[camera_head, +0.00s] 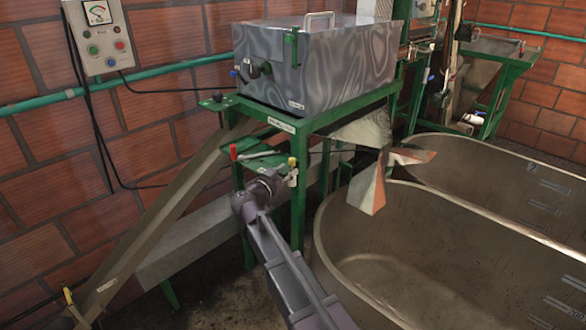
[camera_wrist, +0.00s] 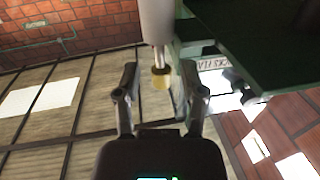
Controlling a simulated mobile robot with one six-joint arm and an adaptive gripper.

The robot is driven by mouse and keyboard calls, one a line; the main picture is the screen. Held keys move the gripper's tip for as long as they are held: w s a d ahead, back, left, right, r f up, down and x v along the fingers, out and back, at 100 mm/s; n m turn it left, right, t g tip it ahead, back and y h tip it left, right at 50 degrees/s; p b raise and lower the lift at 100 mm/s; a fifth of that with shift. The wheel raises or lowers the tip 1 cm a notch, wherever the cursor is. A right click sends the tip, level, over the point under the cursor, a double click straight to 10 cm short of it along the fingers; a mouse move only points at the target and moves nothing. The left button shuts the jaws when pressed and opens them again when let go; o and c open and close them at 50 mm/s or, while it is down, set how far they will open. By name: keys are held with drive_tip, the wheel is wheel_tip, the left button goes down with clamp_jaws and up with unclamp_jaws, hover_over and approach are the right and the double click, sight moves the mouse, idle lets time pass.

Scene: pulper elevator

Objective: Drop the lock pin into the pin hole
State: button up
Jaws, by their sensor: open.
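In the head view, a yellow-topped pin (camera_head: 292,162) stands at the front right corner of the green frame, with a pale body below its top. My gripper (camera_head: 276,178) is just left of it. In the wrist view, which looks upside down, my gripper (camera_wrist: 160,72) is open. The yellow knob (camera_wrist: 161,80) shows between the fingers, on a thin metal rod that runs into a pale cylinder (camera_wrist: 158,20). I see no finger clearly touching the knob; the depth between them is unclear. I cannot make out the pin hole.
The green frame (camera_head: 285,124) carries a grey metal box (camera_head: 320,75). A red-tipped handle (camera_head: 233,152) is to the left. A sloping chute (camera_head: 160,225) runs down left. Large tanks (camera_head: 440,260) stand on the right. A control box (camera_head: 100,35) hangs on the brick wall.

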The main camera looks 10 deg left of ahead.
drive_tip(key=shift+x, duration=1.35)
clamp_jaws()
